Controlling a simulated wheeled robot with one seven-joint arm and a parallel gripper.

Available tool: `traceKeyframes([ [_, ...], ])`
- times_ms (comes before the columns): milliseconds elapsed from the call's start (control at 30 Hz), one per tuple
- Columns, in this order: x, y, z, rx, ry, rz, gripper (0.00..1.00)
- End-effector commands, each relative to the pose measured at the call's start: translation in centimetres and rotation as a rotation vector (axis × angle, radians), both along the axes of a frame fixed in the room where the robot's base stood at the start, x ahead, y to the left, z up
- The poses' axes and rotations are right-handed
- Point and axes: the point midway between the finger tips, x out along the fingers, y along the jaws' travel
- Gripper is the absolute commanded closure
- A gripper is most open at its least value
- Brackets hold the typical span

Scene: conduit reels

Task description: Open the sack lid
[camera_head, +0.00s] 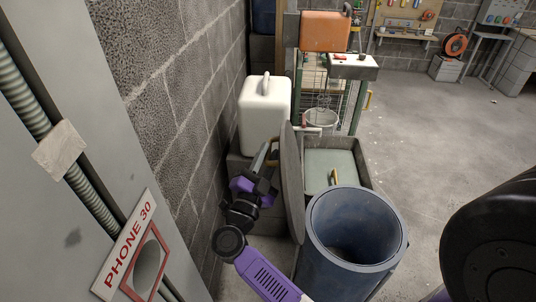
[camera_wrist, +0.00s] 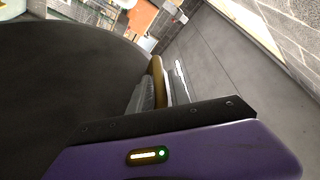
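A large round grey lid (camera_head: 291,185) stands upright, nearly edge-on, at the left rim of a blue barrel (camera_head: 350,262). The barrel's mouth is open and its inside looks dark. The lid's dark face fills the left of the wrist view (camera_wrist: 65,85). A tan handle (camera_head: 273,152) sits on the lid's left face; it also shows in the wrist view (camera_wrist: 156,72). My gripper (camera_head: 262,158) is at the lid's left side, its fingers (camera_wrist: 160,90) on either side of the handle and looking closed on it. Part of the grip is hidden. No sack is clearly visible.
A block wall (camera_head: 180,110) runs close along the left of my arm. A white jerrycan (camera_head: 264,112) stands behind the lid. A grey-green bin (camera_head: 365,165) with a yellow handle stands behind the barrel. The floor (camera_head: 430,130) to the right is mostly clear.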

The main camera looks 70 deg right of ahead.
Motion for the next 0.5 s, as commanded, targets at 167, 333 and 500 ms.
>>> traceKeyframes([
  [167,0.00,0.02,-0.01,0.000,0.000,0.000,0.88],
  [333,0.01,0.05,0.02,-0.001,0.000,0.001,1.00],
  [500,0.02,0.06,0.03,-0.001,0.000,0.001,1.00],
])
